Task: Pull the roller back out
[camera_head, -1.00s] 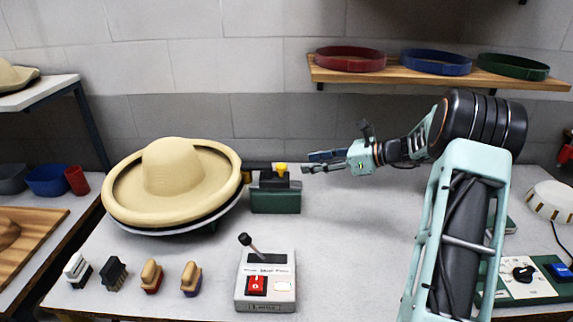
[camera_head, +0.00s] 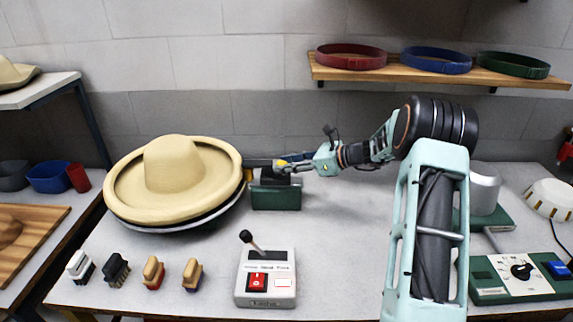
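The tan wide-brimmed hat (camera_head: 172,165) sits on a dark round stand at the left of the table. A dark green block unit (camera_head: 276,197) stands against its right side, with a small brown part (camera_head: 248,174) at the brim edge that looks like the roller. A yellow knob (camera_head: 281,163) is on top of the unit. My gripper (camera_head: 277,164) reaches in from the right, with its fingers at the yellow knob. One finger passes behind the knob toward the brim. Whether the fingers press on the knob is too small to tell.
A grey control box (camera_head: 266,277) with a lever and a red switch stands at the front. Several small brushes (camera_head: 153,272) lie front left. A green panel with a dial (camera_head: 520,275) is at the right. Belts lie on a wooden shelf (camera_head: 440,74) above. The table's middle is clear.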

